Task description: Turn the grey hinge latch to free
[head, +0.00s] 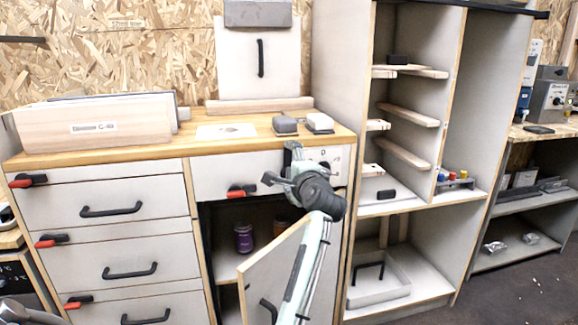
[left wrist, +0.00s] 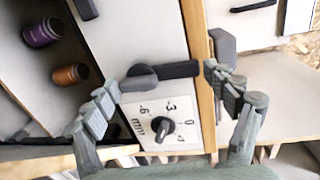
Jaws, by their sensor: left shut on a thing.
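The grey hinge latch (left wrist: 178,70) shows in the left wrist view as a dark bar with a rounded end, on the pale panel beside a dial plate. My left gripper (left wrist: 166,78) is shut on it, with one finger at the rounded end and the other at the bar's far end. In the head view, my left gripper (head: 283,168) is at the front panel just below the worktop and hides most of the latch. The dial knob (left wrist: 162,128) is on a scale plate between the fingers. My right gripper is not in view.
An open cabinet door (head: 262,272) stands below my left gripper, with a purple jar (head: 243,238) inside the cabinet. A tall shelf unit (head: 340,90) stands close on the right.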

